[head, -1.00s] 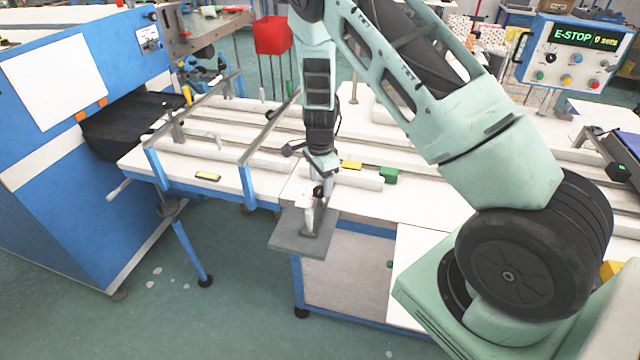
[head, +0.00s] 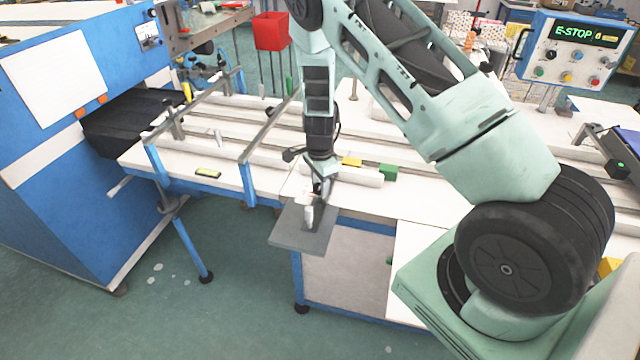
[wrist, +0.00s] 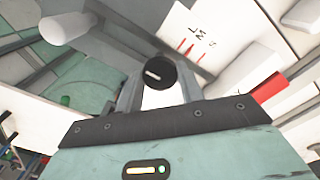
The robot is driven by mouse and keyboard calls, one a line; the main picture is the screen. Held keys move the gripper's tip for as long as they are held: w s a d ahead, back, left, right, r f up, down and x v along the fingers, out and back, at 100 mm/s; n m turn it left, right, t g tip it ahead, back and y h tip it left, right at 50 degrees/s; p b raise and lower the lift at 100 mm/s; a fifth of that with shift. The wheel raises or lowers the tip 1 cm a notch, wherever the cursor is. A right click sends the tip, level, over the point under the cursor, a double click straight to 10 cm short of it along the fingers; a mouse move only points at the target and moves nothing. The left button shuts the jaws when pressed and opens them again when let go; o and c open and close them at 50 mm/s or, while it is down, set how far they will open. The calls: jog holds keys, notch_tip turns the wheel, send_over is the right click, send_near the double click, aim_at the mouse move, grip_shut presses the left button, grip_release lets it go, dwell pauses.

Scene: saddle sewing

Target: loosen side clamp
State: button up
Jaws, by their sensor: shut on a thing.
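The side clamp is on a small grey plate (head: 303,232) at the table's front edge. Its dark round knob (wrist: 157,73) with a pale mark shows in the wrist view. My gripper (wrist: 158,92) has its two fingers on either side of the knob and is shut on it. In the head view my gripper (head: 318,187) points down over the plate, and its fingers hide much of the clamp. A white upright part (head: 309,215) stands on the plate below the fingers.
A white table (head: 240,180) with long rails lies behind the plate. A yellow block (head: 351,161) and a green block (head: 388,172) sit close to the right of my wrist. A blue control box (head: 572,55) reads E-STOP. Open floor lies in front.

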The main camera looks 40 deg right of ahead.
jog(key=shift+n, duration=0.3)
jog(key=n+b, duration=0.3)
jog(key=n, duration=0.1)
jog(key=shift+n, duration=0.4)
jog(key=n+b, duration=0.2)
jog(key=n, duration=0.3)
jog(key=shift+b, duration=0.3)
jog(key=n+b, duration=0.1)
jog(key=n, duration=0.4)
jog(key=n+b, duration=0.1)
jog(key=n, duration=0.4)
jog(key=shift+r, duration=0.1)
jog(key=o, duration=1)
